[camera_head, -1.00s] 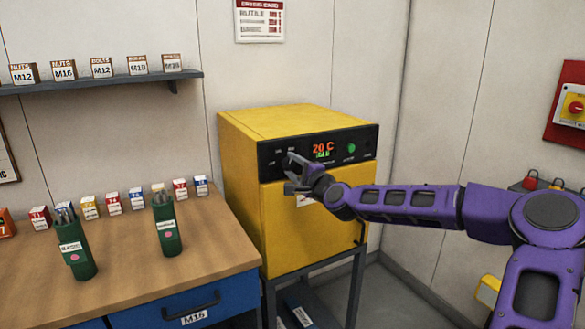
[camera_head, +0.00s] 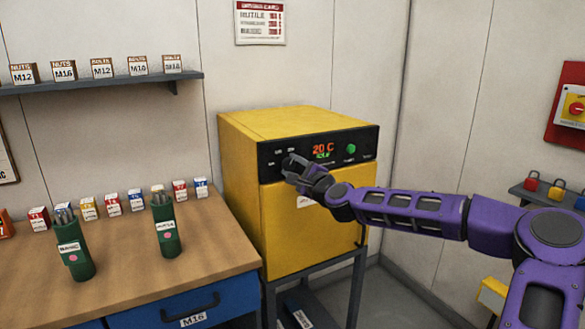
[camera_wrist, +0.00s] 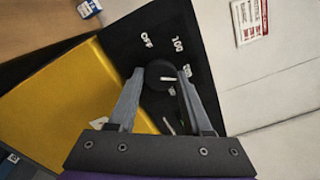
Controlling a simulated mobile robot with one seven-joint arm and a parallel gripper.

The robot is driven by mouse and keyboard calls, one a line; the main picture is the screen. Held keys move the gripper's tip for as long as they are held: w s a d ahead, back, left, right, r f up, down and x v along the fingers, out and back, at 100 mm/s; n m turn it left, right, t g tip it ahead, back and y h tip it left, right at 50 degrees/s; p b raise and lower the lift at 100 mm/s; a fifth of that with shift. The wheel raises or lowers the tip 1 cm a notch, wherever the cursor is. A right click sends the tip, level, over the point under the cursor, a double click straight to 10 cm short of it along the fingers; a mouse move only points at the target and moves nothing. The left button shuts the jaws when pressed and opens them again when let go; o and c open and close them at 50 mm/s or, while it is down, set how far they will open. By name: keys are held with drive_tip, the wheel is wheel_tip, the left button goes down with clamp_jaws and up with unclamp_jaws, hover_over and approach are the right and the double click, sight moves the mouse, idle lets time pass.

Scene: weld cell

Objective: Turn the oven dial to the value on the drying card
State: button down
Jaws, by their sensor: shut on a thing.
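The yellow oven (camera_head: 285,215) stands on a dark stand, with a black control panel (camera_head: 334,147) across its top front. The black dial (camera_wrist: 157,74) shows in the wrist view between my fingers, near the marks OFF and 100. My gripper (camera_head: 290,163) is shut on the dial at the panel's left end; it also shows in the wrist view (camera_wrist: 161,77). The drying card (camera_head: 260,22) hangs on the wall above the oven; its values are too small to read surely.
Left of the oven, a wooden bench (camera_head: 120,255) holds two green canisters (camera_head: 166,228) with rods and several small boxes. A shelf (camera_head: 100,83) with labelled boxes is on the wall. A red switch panel (camera_head: 573,108) and small shelf (camera_head: 545,195) are at right.

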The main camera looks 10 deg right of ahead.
drive_tip(key=shift+c, duration=1.8)
unclamp_jaws()
drive_tip(key=v, duration=1.7)
drive_tip(key=shift+s, duration=0.2)
drive_tip(key=shift+w, duration=0.1)
